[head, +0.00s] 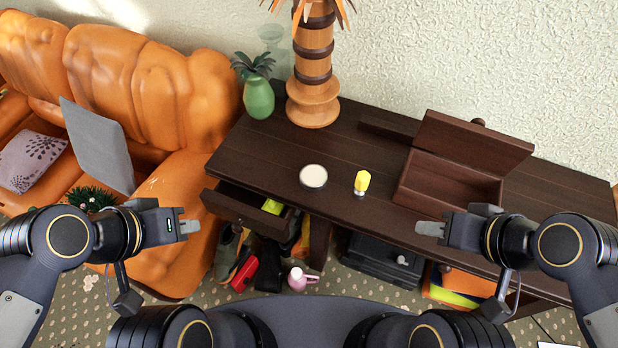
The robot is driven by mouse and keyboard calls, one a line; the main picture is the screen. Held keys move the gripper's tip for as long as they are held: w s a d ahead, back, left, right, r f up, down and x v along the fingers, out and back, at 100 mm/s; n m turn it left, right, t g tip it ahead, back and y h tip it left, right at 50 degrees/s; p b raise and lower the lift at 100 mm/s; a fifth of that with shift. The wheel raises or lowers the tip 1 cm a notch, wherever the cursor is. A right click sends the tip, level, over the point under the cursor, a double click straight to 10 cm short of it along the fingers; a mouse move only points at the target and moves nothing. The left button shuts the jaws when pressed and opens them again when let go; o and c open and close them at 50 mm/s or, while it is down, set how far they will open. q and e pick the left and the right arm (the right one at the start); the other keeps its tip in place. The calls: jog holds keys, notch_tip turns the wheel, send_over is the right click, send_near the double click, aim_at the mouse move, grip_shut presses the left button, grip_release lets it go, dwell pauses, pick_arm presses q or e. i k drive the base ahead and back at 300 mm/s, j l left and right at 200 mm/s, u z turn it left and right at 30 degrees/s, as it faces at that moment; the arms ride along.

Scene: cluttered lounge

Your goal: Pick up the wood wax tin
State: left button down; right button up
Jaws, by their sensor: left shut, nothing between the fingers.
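My right gripper (428,229) is to the right of the tin, by the table's front edge, and touches nothing that I can see. Its fingers are seen side-on, so their opening is unclear.
A yellow-topped item (361,182) stands just right of the tin. An open wooden box (449,183) lies further right. An open drawer (238,207) juts out below the tin. An orange sofa (165,100) is left.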

aim_at(313, 176)
jog(key=l+u, duration=0.15)
jog(key=u, duration=0.25)
jog(key=l+u, duration=0.15)
jog(key=u, duration=0.2)
jog(key=l+u, duration=0.15)
jog(key=u, duration=0.25)
jog(key=l+u, duration=0.15)
jog(key=u, duration=0.2)
